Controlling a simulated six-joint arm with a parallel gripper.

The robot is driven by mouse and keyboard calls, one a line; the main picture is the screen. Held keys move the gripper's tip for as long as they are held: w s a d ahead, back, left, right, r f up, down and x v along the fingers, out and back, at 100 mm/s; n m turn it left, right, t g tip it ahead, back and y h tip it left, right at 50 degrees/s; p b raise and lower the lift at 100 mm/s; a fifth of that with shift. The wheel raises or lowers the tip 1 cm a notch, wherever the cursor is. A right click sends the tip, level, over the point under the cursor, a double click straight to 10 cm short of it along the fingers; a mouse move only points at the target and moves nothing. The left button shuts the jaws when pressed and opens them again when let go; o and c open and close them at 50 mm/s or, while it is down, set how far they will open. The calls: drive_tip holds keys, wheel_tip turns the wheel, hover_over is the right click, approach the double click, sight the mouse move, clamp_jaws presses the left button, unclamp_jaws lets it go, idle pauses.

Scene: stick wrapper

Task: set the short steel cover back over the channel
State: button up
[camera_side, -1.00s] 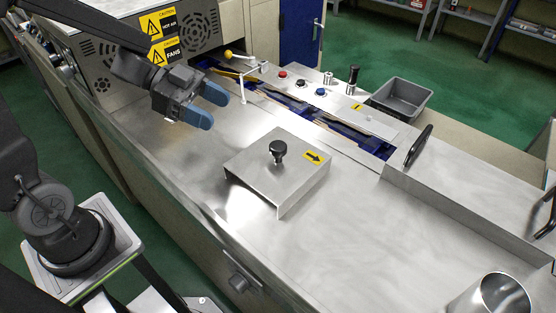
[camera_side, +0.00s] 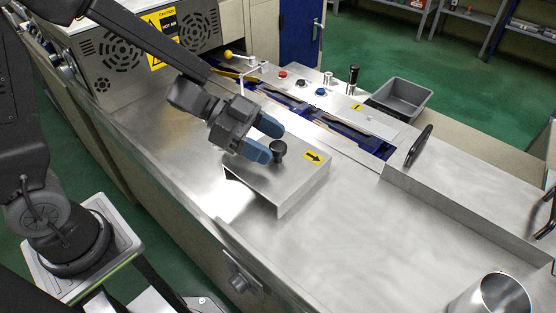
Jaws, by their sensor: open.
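The short steel cover (camera_side: 285,183) sits on the steel deck in front of the channel. It has a black knob (camera_side: 279,150) on top and a yellow arrow label pointing right. The channel (camera_side: 340,130) is an open blue-lined slot running behind the cover, with its right part uncovered. My gripper (camera_side: 268,139) is open, with its blue fingers tilted down and right. The fingertips are at the left side of the knob in this view; I cannot tell whether they touch it. The gripper hides the cover's left rear corner.
A long steel cover with black handles (camera_side: 470,195) lies to the right. Behind the channel is a panel with coloured buttons (camera_side: 300,83) and a grey bin (camera_side: 402,97). A steel cup (camera_side: 495,294) stands at the lower right.

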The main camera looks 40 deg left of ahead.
drive_tip(key=shift+x, duration=0.8)
drive_tip(key=shift+c, duration=0.3)
clamp_jaws()
